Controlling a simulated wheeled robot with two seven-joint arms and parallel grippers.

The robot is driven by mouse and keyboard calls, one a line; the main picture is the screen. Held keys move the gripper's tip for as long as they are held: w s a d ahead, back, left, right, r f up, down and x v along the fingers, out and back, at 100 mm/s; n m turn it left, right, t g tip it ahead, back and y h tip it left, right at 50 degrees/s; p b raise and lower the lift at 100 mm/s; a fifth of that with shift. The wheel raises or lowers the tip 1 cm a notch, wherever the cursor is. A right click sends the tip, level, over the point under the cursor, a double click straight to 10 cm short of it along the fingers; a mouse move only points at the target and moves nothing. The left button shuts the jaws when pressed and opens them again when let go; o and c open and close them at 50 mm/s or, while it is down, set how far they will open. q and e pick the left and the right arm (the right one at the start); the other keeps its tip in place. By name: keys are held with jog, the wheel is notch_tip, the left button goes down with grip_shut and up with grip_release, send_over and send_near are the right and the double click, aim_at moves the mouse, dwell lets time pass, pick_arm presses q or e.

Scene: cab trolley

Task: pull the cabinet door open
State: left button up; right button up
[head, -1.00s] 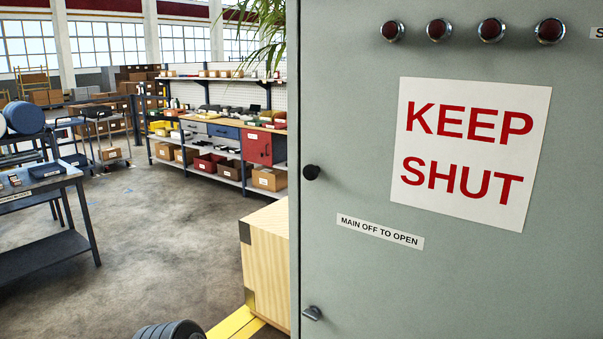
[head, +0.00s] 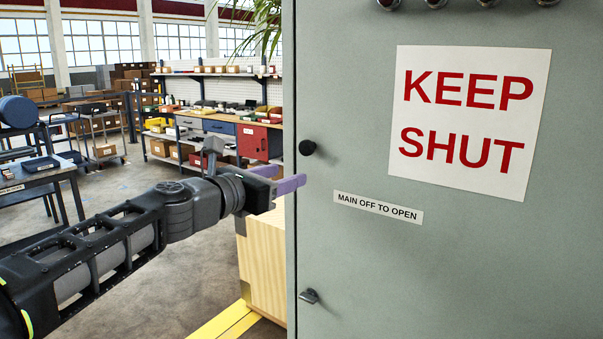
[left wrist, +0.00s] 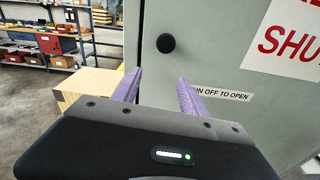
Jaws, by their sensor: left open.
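The grey-green cabinet door (head: 360,270) fills the right of the head view and is shut. A round black knob (head: 307,147) sits near its left edge, with a small metal latch (head: 309,296) lower down. My left gripper (head: 290,178) has purple fingers and is just below the knob in the head view. In the left wrist view, the open, empty fingers (left wrist: 156,85) point toward the door, with the knob (left wrist: 166,43) beyond the tips and between them. I see a gap between the fingertips and the knob. My right gripper does not show.
A white KEEP SHUT sign (head: 465,120) and a MAIN OFF TO OPEN label (head: 378,207) are on the door. A wooden crate (head: 262,260) stands below my left gripper, beside the cabinet. Shelving and a workbench (head: 215,125) stand farther back.

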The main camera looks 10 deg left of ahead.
aim_at(304, 147)
pick_arm(q)
jog(key=shift+n+t+h, duration=0.4)
jog(key=r, duration=0.1)
jog(key=s+r, duration=0.1)
jog(key=r, duration=0.2)
jog(key=shift+s+a+r, duration=0.1)
jog(key=shift+s+r, duration=0.15)
jog(key=shift+s, duration=0.05)
jog(key=p+x, duration=0.1)
jog(key=x, duration=0.7)
jog(key=shift+f+p, duration=0.1)
jog(key=shift+p, duration=0.2)
jog(key=shift+a, duration=0.1)
jog(key=shift+c, duration=0.3)
grip_shut()
